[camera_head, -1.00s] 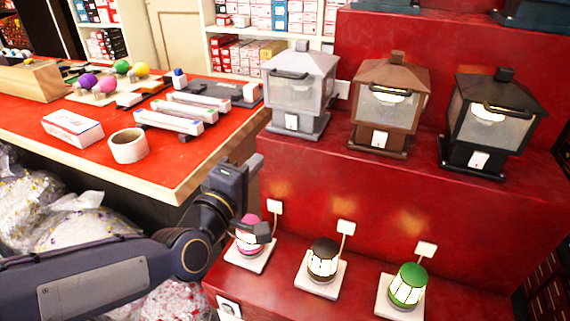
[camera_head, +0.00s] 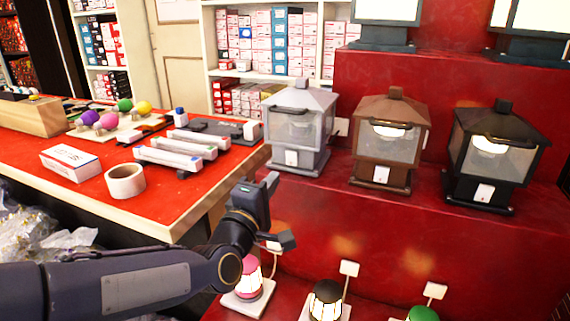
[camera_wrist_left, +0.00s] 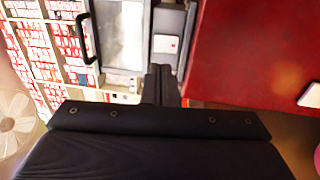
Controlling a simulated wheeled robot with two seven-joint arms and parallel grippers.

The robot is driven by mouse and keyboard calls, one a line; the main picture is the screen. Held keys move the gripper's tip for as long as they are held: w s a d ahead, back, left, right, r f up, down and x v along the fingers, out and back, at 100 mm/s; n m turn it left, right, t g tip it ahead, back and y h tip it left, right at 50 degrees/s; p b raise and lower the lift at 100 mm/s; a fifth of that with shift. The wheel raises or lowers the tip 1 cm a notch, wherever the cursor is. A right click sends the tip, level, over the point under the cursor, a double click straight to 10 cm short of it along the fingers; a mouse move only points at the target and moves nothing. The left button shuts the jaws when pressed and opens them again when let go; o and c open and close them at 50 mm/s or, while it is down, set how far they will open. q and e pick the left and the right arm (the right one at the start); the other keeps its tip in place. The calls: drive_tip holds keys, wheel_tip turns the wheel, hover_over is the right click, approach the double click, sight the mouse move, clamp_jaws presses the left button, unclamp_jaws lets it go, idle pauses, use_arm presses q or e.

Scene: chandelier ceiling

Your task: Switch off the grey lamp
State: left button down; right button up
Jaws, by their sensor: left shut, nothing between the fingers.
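The grey lamp (camera_head: 299,128) is a lantern standing upright at the left end of the red middle step. A white switch plate (camera_head: 291,158) is low on its front. Its panes look dull, with no bright bulb showing. My left gripper (camera_head: 272,184) is shut and empty, in front of and below the lamp, apart from it in the head view. In the left wrist view the shut fingers (camera_wrist_left: 161,86) point at the lamp (camera_wrist_left: 120,35), just below its switch (camera_wrist_left: 166,43). I cannot tell the exact gap. My right gripper is not in view.
A lit brown lantern (camera_head: 388,140) and a lit black lantern (camera_head: 494,155) stand to the right. Small lit lamps, pink (camera_head: 249,279), black (camera_head: 326,301) and green (camera_head: 422,314), are on the lower step. The red table's corner (camera_head: 170,230) is left of my gripper.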

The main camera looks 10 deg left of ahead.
sight(290, 154)
use_arm(q)
drive_tip(key=x, duration=0.8)
